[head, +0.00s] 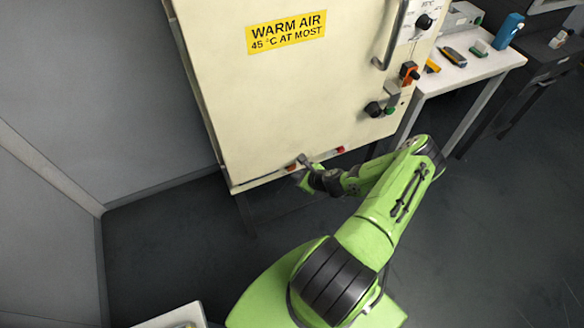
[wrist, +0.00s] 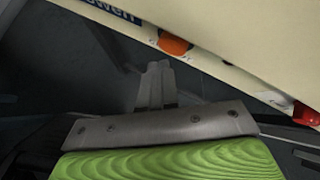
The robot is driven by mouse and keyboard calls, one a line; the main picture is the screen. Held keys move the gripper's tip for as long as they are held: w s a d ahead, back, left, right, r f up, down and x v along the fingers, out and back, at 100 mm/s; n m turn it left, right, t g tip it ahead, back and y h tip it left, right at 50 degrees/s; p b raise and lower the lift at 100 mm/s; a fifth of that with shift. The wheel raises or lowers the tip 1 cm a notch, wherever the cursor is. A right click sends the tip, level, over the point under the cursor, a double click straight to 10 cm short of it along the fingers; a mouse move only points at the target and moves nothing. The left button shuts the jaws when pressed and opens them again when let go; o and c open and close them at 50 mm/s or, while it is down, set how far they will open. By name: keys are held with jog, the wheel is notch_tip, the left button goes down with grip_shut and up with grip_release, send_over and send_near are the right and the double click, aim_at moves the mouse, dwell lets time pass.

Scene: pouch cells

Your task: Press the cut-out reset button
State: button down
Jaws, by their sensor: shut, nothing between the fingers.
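A cream warm-air cabinet (head: 270,110) has small controls along its bottom edge. An orange button (head: 291,167) sits there at left and a red one (head: 340,150) to its right. No readable label shows which is the cut-out reset. My gripper (head: 303,159) is shut and empty at the cabinet's lower edge, between these two and closer to the orange one. In the wrist view, the shut fingertips (wrist: 158,66) lie just below the orange button (wrist: 174,44), seemingly apart from it. The red button (wrist: 305,113) is further right.
A yellow sign (head: 286,32) reads "WARM AIR 45 °C AT MOST". A door handle (head: 391,35), a black knob (head: 374,108) and a green button (head: 391,111) are on the cabinet's right side. A white table (head: 470,72) with small items stands right. Dark floor lies below.

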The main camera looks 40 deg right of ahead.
jog(key=s, duration=0.2)
jog(key=s+a, duration=0.1)
jog(key=s, duration=0.1)
jog(key=shift+s+a+p, duration=0.2)
jog(key=shift+s+p, duration=0.1)
jog(key=shift+s, duration=0.1)
dwell(0.8)
